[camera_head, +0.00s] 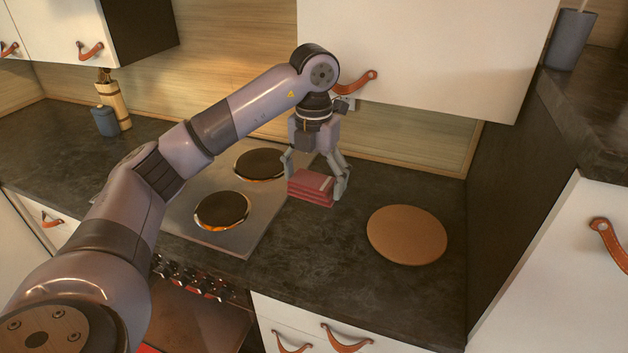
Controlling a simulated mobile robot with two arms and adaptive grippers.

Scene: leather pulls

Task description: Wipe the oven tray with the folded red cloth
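The folded red cloth (311,187) is a small layered stack at the back of the dark counter, just right of the hob. My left gripper (315,184) points down over it, with one finger at each side of the cloth. The fingers are spread about as wide as the cloth; whether they press on it is unclear. I cannot tell whether the cloth rests on the counter or is slightly raised. I cannot make out an oven tray; a dark brownish surface (200,322) shows below the oven knobs, partly behind my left arm. My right gripper is out of view.
The steel hob (262,216) has two dark plates with orange-glowing rims, near (221,210) and far (260,164). A round brown board (407,234) lies on the right counter. A white upper cabinet (425,55) hangs close behind my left wrist. The front counter is clear.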

